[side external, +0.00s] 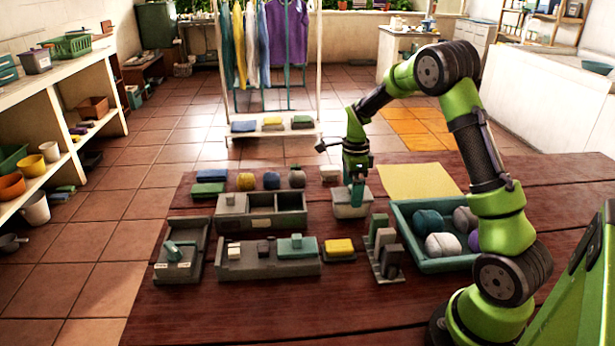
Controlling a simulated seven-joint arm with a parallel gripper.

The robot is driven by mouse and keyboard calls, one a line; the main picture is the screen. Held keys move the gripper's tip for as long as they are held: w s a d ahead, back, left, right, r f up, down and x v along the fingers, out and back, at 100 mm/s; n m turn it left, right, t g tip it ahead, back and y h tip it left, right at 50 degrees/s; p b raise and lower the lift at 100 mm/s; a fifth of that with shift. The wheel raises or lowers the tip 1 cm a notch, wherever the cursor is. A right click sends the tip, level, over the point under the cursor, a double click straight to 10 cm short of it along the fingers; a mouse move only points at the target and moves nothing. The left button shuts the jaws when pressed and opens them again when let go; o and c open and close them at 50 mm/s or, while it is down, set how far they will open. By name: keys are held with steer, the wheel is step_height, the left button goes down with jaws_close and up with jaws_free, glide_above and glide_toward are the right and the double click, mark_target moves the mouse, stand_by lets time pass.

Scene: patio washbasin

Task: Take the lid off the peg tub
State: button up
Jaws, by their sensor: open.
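A small pale tub (351,211), which looks like the peg tub, stands upright on the dark wooden table, right of a grey compartment box. Its top looks covered by a pale lid (341,196), partly hidden by my gripper. My gripper (356,190) points straight down over the tub, its fingers at or just above the lid. It is open. The fingers hide the middle of the lid, and I cannot tell whether they touch it or straddle a knob.
The grey compartment box (290,221) is close on the left. Upright grey blocks in a rack (390,277) stand in front. A teal tray (446,266) of balls is at the right. A yellow cloth (418,181) lies flat behind it. Balls and folded cloths line the back left.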

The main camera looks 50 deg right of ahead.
steer(key=shift+f, duration=0.1)
steer(key=shift+c, duration=0.3)
steer(key=c, duration=1)
